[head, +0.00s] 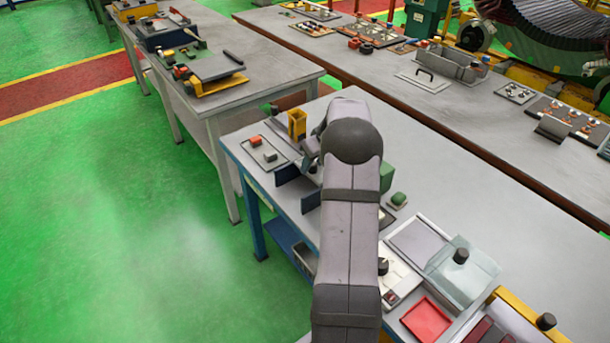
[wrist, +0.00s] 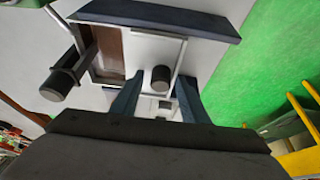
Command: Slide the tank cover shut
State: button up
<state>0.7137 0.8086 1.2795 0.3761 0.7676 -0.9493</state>
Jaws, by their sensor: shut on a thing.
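In the wrist view, the tank (wrist: 110,50) has a brown inside that shows through an opening at the left of its pale frame. A pale flat panel, which looks like the tank cover (wrist: 148,48), lies to the right of that opening. A short dark knob (wrist: 161,78) with a grey end stands up at the panel's lower part. My gripper (wrist: 158,90) has its two dark blue fingers on either side of the knob and is shut on it. In the head view, my arm hides the fingertips and most of the tank.
A dark cylinder with a grey end (wrist: 62,82) stands at the left of the tank. Dark blue plates (head: 286,175) stand near the bench's left edge, one also at the wrist view's top (wrist: 155,14). A yellow holder (head: 297,124) and a green button (head: 398,199) are near my arm.

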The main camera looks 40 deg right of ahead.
jog(key=shift+s+d+f+p, duration=0.1)
jog(key=shift+d+f+p, duration=0.15)
jog(key=shift+d, duration=0.55)
jog(key=shift+s+d+f+p, duration=0.1)
jog(key=shift+d+f+p, duration=0.15)
jog(key=shift+d, duration=0.6)
jog(key=shift+s+d+f+p, duration=0.15)
jog(key=shift+d+p, duration=0.1)
jog(key=shift+d, duration=0.55)
jog(key=o, duration=0.4)
jog(key=shift+c, duration=0.2)
jog(key=shift+w+r, duration=0.1)
jog(key=shift+r, duration=0.05)
jog(key=shift+w+d+r+p, duration=0.15)
jog(key=shift+d+r+p, duration=0.05)
jog(key=shift+r+p, duration=0.5)
jog(key=shift+w+r+p, duration=0.1)
jog(key=shift+r+p, duration=1.05)
jog(key=shift+r, duration=1.25)
